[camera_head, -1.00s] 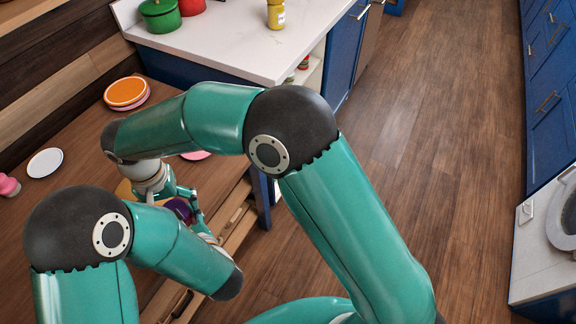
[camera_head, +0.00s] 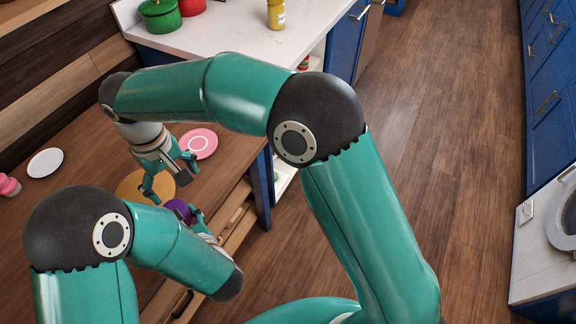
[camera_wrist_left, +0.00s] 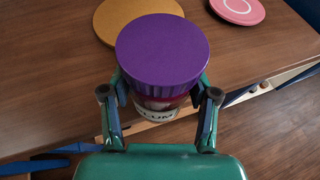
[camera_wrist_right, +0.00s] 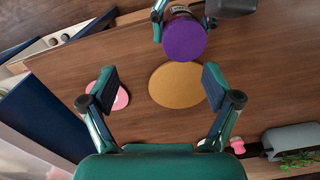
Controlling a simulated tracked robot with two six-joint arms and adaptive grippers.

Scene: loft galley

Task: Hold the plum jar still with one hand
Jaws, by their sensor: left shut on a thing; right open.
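The plum jar has a wide purple lid (camera_wrist_left: 162,50) and a white label with dark letters, partly hidden, in the left wrist view. My left gripper (camera_wrist_left: 160,92) is shut on the jar, one finger on each side below the lid. The jar appears upright at the table's front edge. In the head view the lid (camera_head: 177,208) shows partly behind my left forearm. My right gripper (camera_head: 168,178) is open and empty, above the table beyond the jar. In the right wrist view the lid (camera_wrist_right: 184,40) lies outside the open fingers.
An ochre round mat (camera_wrist_right: 172,88) lies on the table beside the jar. A pink plate (camera_head: 200,143) and a white plate (camera_head: 45,162) lie farther off. A pink object (camera_head: 8,184) is at the left edge. A white counter (camera_head: 240,40) holds pots and a yellow jar.

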